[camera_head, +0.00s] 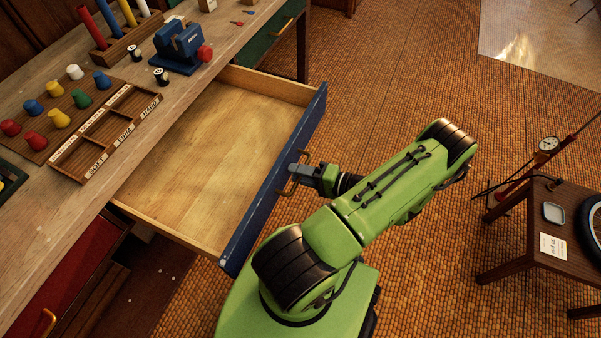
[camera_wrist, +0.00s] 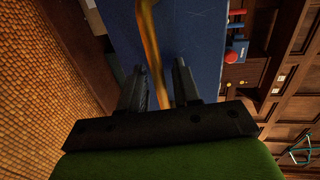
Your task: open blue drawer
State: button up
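The blue drawer (camera_head: 275,180) under the workbench stands pulled far out, and its pale wooden inside is empty. Its front also fills the middle of the wrist view (camera_wrist: 195,30). The brass bar handle (camera_head: 284,192) is on the outer face. My gripper (camera_head: 300,172) is at the handle, level with the middle of the drawer front. In the wrist view the handle (camera_wrist: 153,45) runs between the two fingers of my gripper (camera_wrist: 160,82). The fingers stand apart with a gap on each side of the bar, and I see no contact.
The workbench (camera_head: 50,215) carries a blue vise (camera_head: 180,45), a sorting tray (camera_head: 105,135) and coloured knobs. A green drawer (camera_head: 265,35) and a red drawer (camera_head: 75,265) flank the blue one. A small table (camera_head: 530,240) stands right. Floor behind my arm is clear.

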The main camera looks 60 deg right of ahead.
jog(key=p+v, duration=0.1)
jog(key=v, duration=1.4)
jog(key=shift+s, duration=0.4)
jog(key=shift+a, duration=0.1)
